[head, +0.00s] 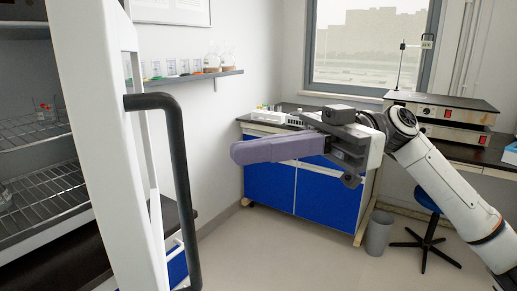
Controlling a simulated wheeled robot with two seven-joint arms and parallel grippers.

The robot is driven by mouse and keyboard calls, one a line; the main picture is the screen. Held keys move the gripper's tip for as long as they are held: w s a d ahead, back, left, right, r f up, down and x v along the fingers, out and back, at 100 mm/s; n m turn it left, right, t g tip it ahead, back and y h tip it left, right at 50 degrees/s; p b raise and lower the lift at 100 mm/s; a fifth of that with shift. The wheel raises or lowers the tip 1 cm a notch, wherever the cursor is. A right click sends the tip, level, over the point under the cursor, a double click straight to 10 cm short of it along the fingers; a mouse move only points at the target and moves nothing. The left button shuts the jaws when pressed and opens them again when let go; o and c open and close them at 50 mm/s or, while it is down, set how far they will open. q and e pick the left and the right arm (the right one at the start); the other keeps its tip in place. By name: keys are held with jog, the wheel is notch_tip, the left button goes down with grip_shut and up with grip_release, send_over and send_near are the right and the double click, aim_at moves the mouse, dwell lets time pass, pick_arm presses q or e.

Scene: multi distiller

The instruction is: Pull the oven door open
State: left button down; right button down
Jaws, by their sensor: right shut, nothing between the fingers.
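The oven door (95,100) is the white upright panel on the left in the head view, seen nearly edge-on. Its black bar handle (180,165) faces right. The door stands swung open, and the oven's inside with its wire racks (45,197) shows to its left. My right gripper (238,153) reaches in from the right, with its purple fingers shut and empty. Its tips appear to the right of the handle, apart from it. My left gripper is not in view.
Glassware stands on a wall shelf (190,78). A blue cabinet (268,184) stands behind my right gripper. A grey bin (379,234) and a stool (428,238) are on the floor at the right. The floor in the middle is clear.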

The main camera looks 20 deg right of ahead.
jog(key=c, duration=2.5)
grip_release()
jog(key=o, duration=0.7)
jog(key=shift+o, duration=0.2)
jog(key=shift+d, duration=0.1)
jog(key=d+b, duration=0.1)
jog(key=d, duration=0.9)
jog(key=shift+w, duration=0.35)
jog(key=shift+c, duration=0.4)
